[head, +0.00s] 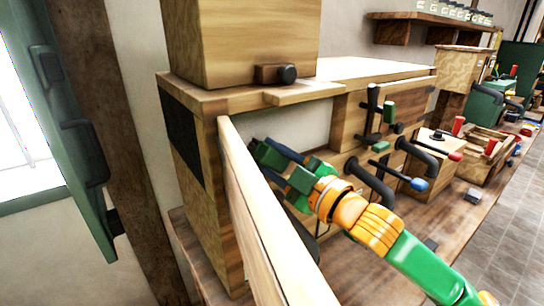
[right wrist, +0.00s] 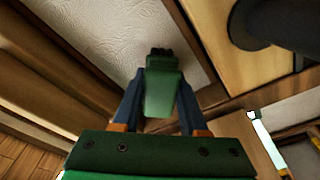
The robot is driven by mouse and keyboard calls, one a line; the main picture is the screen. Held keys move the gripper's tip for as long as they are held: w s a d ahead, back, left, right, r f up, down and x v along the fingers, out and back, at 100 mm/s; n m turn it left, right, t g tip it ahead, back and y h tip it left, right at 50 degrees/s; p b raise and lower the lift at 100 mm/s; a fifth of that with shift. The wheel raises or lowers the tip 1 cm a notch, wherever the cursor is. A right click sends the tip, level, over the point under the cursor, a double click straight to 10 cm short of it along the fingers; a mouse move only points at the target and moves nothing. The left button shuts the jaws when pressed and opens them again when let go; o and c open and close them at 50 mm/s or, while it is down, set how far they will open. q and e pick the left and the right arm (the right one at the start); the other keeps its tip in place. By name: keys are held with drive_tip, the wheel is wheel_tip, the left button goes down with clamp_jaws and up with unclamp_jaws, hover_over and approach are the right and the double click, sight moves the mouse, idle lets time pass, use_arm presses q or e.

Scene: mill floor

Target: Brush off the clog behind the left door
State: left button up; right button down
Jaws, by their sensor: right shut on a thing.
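The left door (head: 262,215) is a pale wooden panel. It stands open and points toward me. My right gripper (head: 287,168) is just right of the door, in front of the machine's opening. It is shut on a green-handled brush (right wrist: 163,92) with a dark tip. The brush points away from the gripper, toward a white textured wall in the right wrist view. I cannot make out the clog; the door and gripper hide part of the opening. My left gripper is not in view.
The wooden machine housing (head: 203,215) surrounds the opening, with a wooden box (head: 240,40) on top. Black pipes (head: 418,158) and levers stick out to the right. A green panel (head: 65,120) with black fittings stands at far left. The floor (head: 505,220) at right is clear.

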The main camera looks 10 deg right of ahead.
drive_tip(key=shift+w+a+p, duration=0.25)
drive_tip(key=shift+w+p, duration=0.05)
drive_tip(key=shift+w, duration=0.3)
drive_tip(key=d+p, duration=0.1)
drive_tip(key=w+d, duration=0.1)
drive_tip(key=d, duration=0.1)
drive_tip(key=shift+r+p, duration=0.1)
drive_tip(key=shift+p, duration=0.3)
drive_tip(key=shift+w+d, duration=0.15)
drive_tip(key=shift+d, duration=0.3)
drive_tip(key=shift+w+p, duration=0.1)
drive_tip(key=shift+p, duration=0.3)
drive_tip(key=shift+a, duration=0.25)
drive_tip(key=shift+s+a, duration=0.4)
drive_tip(key=shift+a, duration=0.45)
drive_tip(key=shift+s+a, duration=0.35)
drive_tip(key=shift+a, duration=0.5)
